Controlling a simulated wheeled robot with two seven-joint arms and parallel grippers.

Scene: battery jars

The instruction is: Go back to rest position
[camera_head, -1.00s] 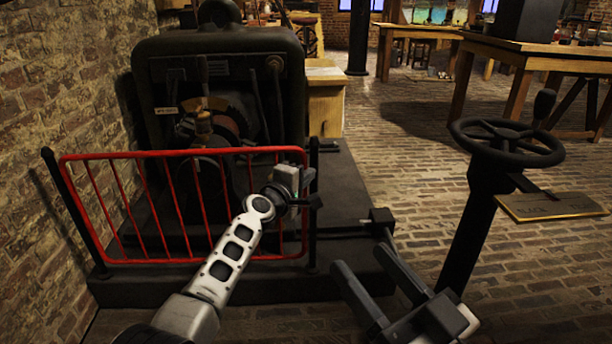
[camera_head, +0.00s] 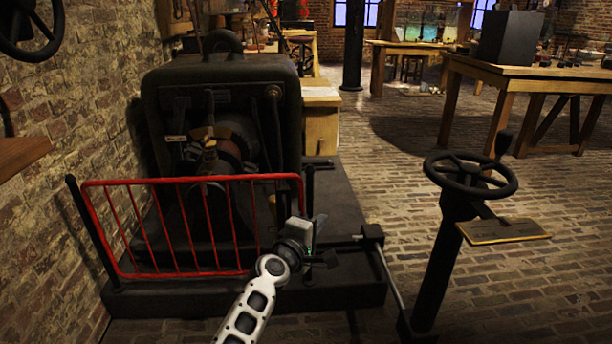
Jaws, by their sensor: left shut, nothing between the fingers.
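My left arm comes in from the bottom edge, white with dark cut-outs. My left gripper (camera_head: 318,243) is at its end, in front of the right end of the red railing (camera_head: 190,228). Its fingers are small and dark in this view. They are shut with nothing seen between them. My right gripper does not show.
A large dark machine (camera_head: 222,95) stands behind the railing on a dark plinth (camera_head: 345,205). A black handwheel (camera_head: 470,175) on a post, with a small plaque (camera_head: 503,230), stands at right. A wooden table (camera_head: 540,72) is farther back. Brick floor (camera_head: 410,150) is open between.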

